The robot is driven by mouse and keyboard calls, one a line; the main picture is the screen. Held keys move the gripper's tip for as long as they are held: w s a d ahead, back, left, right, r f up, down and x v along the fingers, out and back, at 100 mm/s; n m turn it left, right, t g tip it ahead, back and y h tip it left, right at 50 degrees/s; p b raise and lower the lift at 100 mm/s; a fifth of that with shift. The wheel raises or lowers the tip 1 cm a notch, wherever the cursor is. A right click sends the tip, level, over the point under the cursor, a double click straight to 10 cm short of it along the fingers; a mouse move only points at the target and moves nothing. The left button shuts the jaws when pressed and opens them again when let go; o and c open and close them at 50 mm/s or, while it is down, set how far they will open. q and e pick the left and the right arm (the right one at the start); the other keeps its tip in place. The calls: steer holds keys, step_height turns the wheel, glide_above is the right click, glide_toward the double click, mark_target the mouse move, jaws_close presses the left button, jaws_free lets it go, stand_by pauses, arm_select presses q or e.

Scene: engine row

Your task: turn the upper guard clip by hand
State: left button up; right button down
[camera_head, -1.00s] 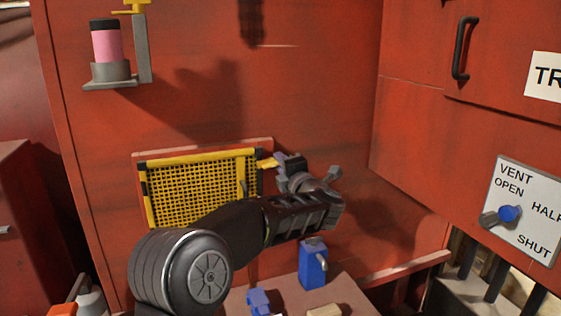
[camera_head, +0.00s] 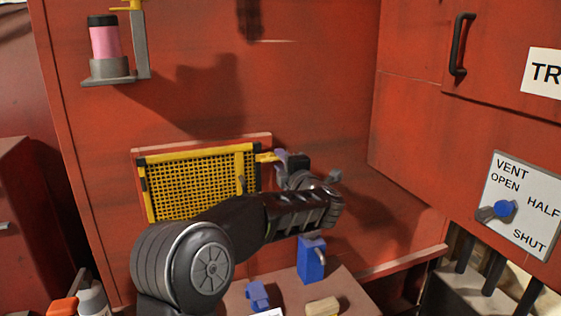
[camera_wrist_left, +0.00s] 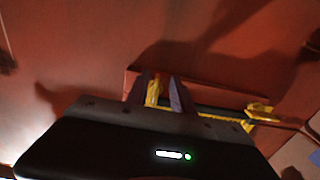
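The guard (camera_head: 195,187) is a yellow frame with mesh on the red wall. Its upper clip (camera_head: 266,157) is a small yellow tab at the upper right corner, pointing right. My left gripper (camera_head: 287,160) is at the outer end of this clip. In the left wrist view, the two fingers of my left gripper (camera_wrist_left: 163,92) stand apart, with a strip of the yellow upper clip (camera_wrist_left: 153,91) between them and a narrow gap beside it. I cannot tell whether a finger touches it. Another yellow tab (camera_wrist_left: 260,109) shows to the right there. My right gripper is out of view.
A pink canister (camera_head: 105,42) stands on a bracket at upper left. A vent panel (camera_head: 522,205) with a blue knob is at right.

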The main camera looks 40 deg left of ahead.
arm_select(q)
steer(key=shift+a+r, duration=0.1)
steer(key=shift+a, duration=0.05)
steer(key=shift+s, duration=0.1)
steer(key=b+v, duration=0.2)
steer(key=v, duration=0.6)
steer(key=shift+b, duration=0.4)
